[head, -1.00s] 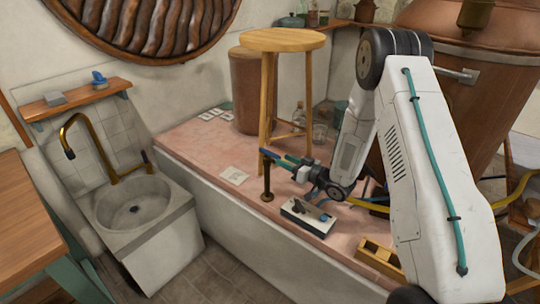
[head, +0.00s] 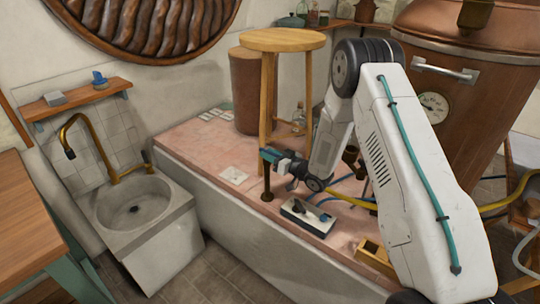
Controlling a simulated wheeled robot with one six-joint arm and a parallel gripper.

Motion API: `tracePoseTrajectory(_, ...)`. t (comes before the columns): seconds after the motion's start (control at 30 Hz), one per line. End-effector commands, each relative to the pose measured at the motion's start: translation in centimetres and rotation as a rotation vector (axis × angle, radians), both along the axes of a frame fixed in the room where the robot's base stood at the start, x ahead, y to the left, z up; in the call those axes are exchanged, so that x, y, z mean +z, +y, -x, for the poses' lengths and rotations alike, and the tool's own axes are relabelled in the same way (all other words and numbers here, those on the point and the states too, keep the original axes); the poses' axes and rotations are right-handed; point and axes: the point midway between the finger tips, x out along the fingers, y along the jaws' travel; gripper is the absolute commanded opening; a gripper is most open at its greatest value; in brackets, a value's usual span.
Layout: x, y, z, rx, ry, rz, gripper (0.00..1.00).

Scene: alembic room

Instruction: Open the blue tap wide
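My gripper (head: 273,157) is small in the head view, at the top of an upright dark brown post (head: 267,184) that stands on the pink-topped platform. A bit of blue shows at the fingertips; I cannot tell whether it is the tap's handle or part of my gripper. The fingers overlap the post top, and I cannot tell whether they are open or shut on it. No blue tap shows clearly apart from this.
A wooden stool (head: 283,40) stands right behind my gripper. A copper vessel (head: 455,100) is behind my arm on the right. A stone sink (head: 150,215) with a brass spout (head: 99,145) is at the left. The platform's front left part is mostly clear.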

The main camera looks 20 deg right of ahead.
Motion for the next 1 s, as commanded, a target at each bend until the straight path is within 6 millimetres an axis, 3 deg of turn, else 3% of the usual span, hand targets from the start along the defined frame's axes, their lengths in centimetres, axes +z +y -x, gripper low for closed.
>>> tracePoseTrajectory(0.03,0.01,-0.02,0.00,0.000,0.000,0.000,0.16)
tracePoseTrajectory(0.1,0.01,-0.02,0.01,0.000,0.000,0.000,0.00)
tracePoseTrajectory(0.6,0.02,0.15,0.11,-0.037,0.000,0.000,0.00)
tracePoseTrajectory(1.0,-0.03,0.78,0.39,-0.313,0.002,0.001,0.00)
